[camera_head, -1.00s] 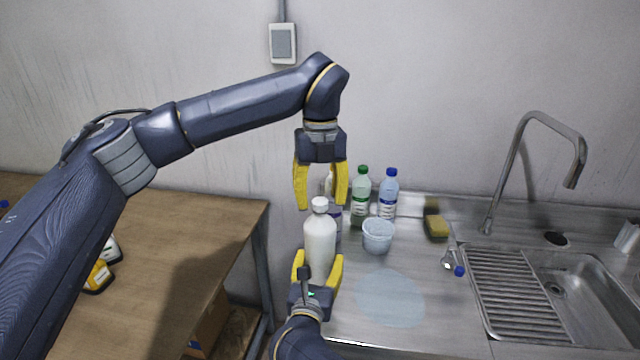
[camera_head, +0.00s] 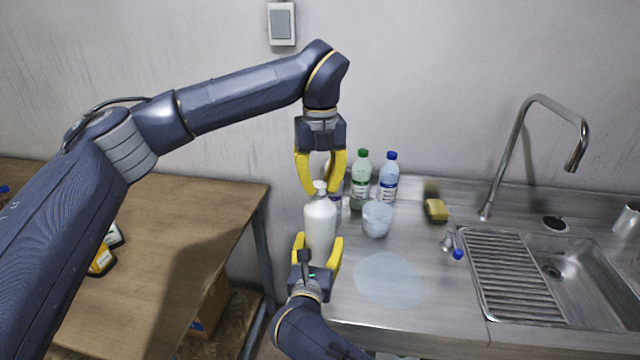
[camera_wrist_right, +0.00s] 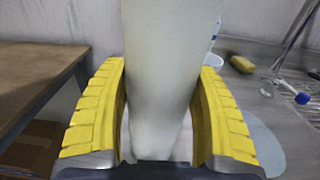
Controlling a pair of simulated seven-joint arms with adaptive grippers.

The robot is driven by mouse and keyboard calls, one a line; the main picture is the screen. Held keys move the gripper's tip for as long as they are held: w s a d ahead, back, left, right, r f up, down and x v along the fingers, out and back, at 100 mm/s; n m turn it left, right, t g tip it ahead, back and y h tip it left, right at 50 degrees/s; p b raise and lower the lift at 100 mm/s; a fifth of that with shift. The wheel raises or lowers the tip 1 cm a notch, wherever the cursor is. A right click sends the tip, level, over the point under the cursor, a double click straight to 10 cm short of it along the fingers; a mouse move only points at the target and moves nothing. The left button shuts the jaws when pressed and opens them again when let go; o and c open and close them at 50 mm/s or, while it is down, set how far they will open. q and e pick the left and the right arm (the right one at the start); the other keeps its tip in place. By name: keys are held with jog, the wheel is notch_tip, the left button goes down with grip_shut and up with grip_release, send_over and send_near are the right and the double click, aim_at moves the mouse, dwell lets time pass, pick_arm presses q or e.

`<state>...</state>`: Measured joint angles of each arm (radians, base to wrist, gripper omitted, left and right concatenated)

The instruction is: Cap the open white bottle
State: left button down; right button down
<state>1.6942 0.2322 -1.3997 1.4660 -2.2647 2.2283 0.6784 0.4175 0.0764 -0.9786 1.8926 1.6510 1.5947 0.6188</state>
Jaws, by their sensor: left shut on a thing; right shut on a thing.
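The white bottle (camera_head: 320,222) stands upright at the left end of the steel counter. A small white cap (camera_head: 320,185) is at the bottle's mouth; whether it is seated on the threads I cannot tell. My left gripper (camera_head: 320,190) points down from above, its yellow fingertips shut on the cap. My right gripper (camera_head: 318,246) is shut on the lower body of the bottle from the near side. In the right wrist view the bottle (camera_wrist_right: 162,80) fills the space between the yellow fingers, and its top is out of frame.
A green-capped bottle (camera_head: 361,182), a blue-capped bottle (camera_head: 388,180) and a pale tub (camera_head: 377,219) stand close behind to the right. A wooden table (camera_head: 180,240) is at left.

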dwell(0.3)
pick_arm(q)
jog(key=m, duration=0.6)
jog(key=shift+m, duration=0.3)
jog(key=c, duration=1.4)
grip_release()
jog(key=shift+o, duration=0.2)
jog(key=shift+r, duration=2.25)
jog(key=shift+o, duration=1.2)
jog(key=shift+r, duration=0.2)
jog(key=shift+r+n, duration=1)
jog(key=shift+r, duration=0.5)
